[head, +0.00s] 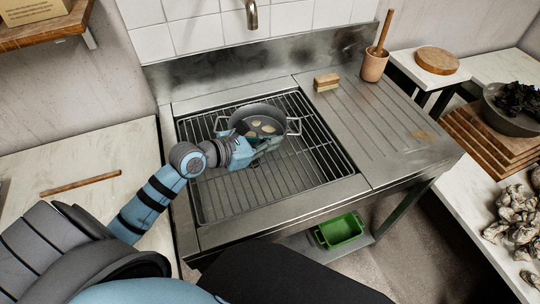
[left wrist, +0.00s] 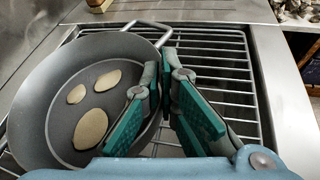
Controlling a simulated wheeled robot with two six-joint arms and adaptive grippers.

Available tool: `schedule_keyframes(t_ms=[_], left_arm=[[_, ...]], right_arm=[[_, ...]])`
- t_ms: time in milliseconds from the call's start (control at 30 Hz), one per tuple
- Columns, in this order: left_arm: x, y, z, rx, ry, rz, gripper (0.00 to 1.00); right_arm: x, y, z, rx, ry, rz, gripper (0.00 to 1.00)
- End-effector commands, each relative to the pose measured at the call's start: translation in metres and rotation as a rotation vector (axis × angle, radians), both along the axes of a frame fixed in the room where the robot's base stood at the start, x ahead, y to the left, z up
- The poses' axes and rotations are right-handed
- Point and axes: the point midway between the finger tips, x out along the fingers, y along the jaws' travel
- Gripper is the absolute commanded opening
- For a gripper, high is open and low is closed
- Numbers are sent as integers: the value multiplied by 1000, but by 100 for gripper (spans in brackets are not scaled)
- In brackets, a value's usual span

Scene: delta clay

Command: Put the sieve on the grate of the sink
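The sieve (head: 262,112) is a round grey pan-like vessel with a loop handle on each side. It looks level, on or just above the wire grate (head: 215,185) of the steel sink. A few pale flat pieces lie inside it. It also fills the left side of the left wrist view (left wrist: 60,100). My left gripper (head: 265,147) is at the sieve's front rim. In the left wrist view its fingers (left wrist: 163,75) sit close together on either side of the rim and look shut on it. My right gripper is out of view.
A ribbed steel drainboard (head: 365,130) lies right of the grate, with a sponge-like block (head: 326,82) and a wooden cup holding a stick (head: 374,66) at its back. A tap (head: 251,14) hangs behind. A green bin (head: 340,230) stands below. The front of the grate is clear.

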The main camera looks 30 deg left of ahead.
Motion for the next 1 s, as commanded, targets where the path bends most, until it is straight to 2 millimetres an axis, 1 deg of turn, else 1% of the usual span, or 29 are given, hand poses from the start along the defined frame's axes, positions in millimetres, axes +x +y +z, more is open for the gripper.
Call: schedule_keyframes(t_ms=[133, 233, 500, 567, 600, 667, 1000], left_arm=[[0, 0, -32, -2, 1, 1, 0], [0, 0, -42, -2, -2, 1, 0], [0, 0, -42, 0, -1, -1, 0], [0, 0, -42, 0, 0, 0, 8], [0, 0, -42, 0, 0, 0, 15], [0, 0, -42, 0, 0, 0, 24], [0, 0, -39, 0, -1, 0, 25]], right_arm=[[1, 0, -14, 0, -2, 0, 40], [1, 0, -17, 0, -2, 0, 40], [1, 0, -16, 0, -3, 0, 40], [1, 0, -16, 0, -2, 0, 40], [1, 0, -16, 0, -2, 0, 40], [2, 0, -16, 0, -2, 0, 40], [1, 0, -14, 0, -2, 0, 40]])
